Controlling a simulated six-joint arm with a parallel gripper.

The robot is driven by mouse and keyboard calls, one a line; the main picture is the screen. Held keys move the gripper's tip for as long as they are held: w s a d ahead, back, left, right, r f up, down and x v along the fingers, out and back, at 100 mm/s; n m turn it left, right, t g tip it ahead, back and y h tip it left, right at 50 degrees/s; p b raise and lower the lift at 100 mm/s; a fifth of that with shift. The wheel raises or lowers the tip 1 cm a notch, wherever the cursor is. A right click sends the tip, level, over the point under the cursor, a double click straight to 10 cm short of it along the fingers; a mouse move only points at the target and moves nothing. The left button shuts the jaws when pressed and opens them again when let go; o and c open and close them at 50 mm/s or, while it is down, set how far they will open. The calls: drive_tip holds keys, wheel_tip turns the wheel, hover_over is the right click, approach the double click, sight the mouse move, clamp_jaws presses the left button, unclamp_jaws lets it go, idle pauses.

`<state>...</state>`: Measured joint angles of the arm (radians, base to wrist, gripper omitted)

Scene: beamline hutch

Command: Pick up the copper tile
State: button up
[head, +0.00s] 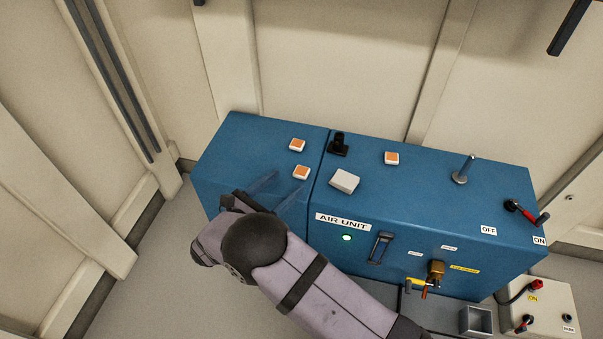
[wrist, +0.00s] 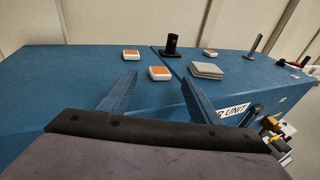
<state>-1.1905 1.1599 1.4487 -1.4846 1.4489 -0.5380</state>
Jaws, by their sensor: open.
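Three white-edged tiles with orange, copper-like tops lie on the blue cabinet. The near tile (head: 301,172) also shows in the wrist view (wrist: 160,73), just beyond the space between my fingers. A far-left tile (head: 297,145) lies behind it and shows in the wrist view (wrist: 131,54). A right tile (head: 392,158) lies beyond the black post and shows in the wrist view (wrist: 210,52). I cannot tell which one the task names. My gripper (head: 290,179) is open and empty at the cabinet's left part, its fingers (wrist: 160,80) apart and pointing toward the near tile.
A pale grey block (head: 345,181) lies right of the near tile. A black post (head: 339,146), a metal post (head: 463,170) and a red-black lever (head: 526,212) rise from the blue cabinet (head: 430,190). Walls stand behind and left.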

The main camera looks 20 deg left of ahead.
sight(301, 171)
drive_tip(key=shift+b+x, duration=0.6)
drive_tip(key=shift+x, duration=2.25)
drive_tip(key=shift+s+f, duration=0.1)
drive_tip(key=c, duration=1.2)
